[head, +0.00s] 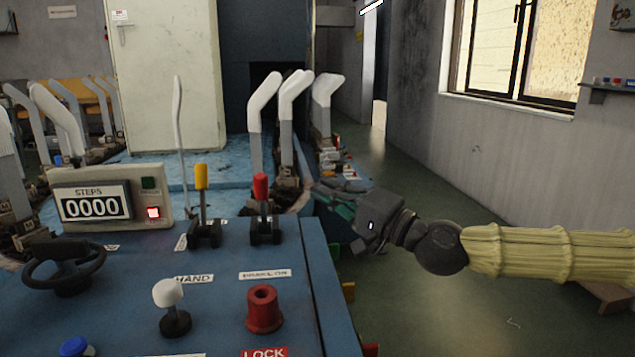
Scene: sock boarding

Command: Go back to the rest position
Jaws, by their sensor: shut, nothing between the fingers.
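My gripper (322,200) is in the head view, right of the blue control panel (215,290) and level with its far right corner. My arm reaches in from the right edge in a yellowish ribbed sleeve. The fingers point left, toward the levers. The gripper is shut and empty. A red-knobbed lever (261,188) stands on the panel left of the fingertips, apart from them. The far side of the gripper is hidden.
A yellow-knobbed lever (201,180), a white knob (168,293), a red LOCK knob (263,308) and a black handwheel (64,262) stand on the panel. A counter box (112,197) reads 0000. Several white sock boards (262,100) stand behind. The green floor (450,230) at right is open.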

